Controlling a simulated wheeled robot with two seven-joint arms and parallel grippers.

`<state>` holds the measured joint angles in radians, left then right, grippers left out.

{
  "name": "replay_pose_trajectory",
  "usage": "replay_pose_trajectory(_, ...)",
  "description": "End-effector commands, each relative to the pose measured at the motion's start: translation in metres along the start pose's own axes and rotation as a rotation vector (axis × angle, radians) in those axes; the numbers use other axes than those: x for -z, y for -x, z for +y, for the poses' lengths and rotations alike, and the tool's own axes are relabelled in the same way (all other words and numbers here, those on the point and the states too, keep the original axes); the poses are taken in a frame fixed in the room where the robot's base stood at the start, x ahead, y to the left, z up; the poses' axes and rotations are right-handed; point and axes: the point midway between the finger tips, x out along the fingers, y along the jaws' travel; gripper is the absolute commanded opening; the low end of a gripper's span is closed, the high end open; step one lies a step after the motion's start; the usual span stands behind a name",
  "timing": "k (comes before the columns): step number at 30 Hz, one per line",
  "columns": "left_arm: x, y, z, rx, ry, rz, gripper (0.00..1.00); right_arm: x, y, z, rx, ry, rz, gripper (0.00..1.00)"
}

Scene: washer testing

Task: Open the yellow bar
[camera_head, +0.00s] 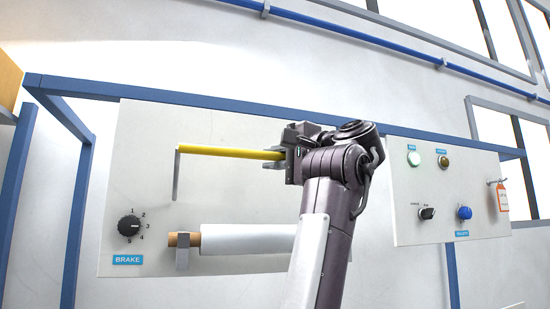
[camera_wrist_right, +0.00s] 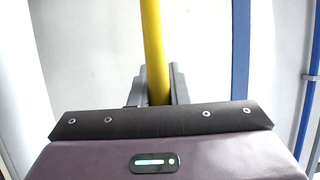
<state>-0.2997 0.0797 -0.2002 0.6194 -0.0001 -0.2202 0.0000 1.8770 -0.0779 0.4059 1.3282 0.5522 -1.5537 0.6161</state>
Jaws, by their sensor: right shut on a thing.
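The yellow bar (camera_head: 232,152) runs roughly level across the upper part of the white panel (camera_head: 150,200). Its left end meets a thin grey bracket (camera_head: 177,172) that hangs down. My right gripper (camera_head: 286,155) is shut on the bar toward its right end, in front of the panel. In the right wrist view the yellow bar (camera_wrist_right: 153,50) passes between the two grey fingers (camera_wrist_right: 157,88). The bar's right end is hidden behind my right gripper and wrist. My left gripper is not in view.
A white roll (camera_head: 245,239) on a brown core sits below the bar. A black dial (camera_head: 130,226) marked BRAKE is at the lower left. A control panel (camera_head: 445,195) with a green light, knobs and an orange tag stands at right. Blue frame posts (camera_head: 78,220) edge the panel.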

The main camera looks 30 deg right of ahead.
Motion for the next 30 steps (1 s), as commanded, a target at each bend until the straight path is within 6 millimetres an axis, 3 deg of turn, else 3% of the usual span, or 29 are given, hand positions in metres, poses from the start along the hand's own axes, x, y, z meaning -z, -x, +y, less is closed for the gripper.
replay_pose_trajectory(5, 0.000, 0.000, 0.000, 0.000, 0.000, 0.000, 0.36, 0.000, -0.002, 0.002, -0.005, -0.003, -0.003, 0.00)
replay_pose_trajectory(6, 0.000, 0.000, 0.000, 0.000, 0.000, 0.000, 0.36, 0.000, -0.002, 0.002, -0.005, -0.003, -0.003, 0.21)
replay_pose_trajectory(7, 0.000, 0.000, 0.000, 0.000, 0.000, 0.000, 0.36, 0.000, -0.002, 0.002, -0.005, -0.003, -0.003, 0.25)
replay_pose_trajectory(17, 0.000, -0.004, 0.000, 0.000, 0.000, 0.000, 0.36, 0.000, 0.004, 0.002, -0.001, -0.001, 0.000, 0.25)
replay_pose_trajectory(30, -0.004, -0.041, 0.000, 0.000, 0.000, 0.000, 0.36, 0.001, 0.068, 0.005, -0.003, -0.002, -0.001, 0.25)
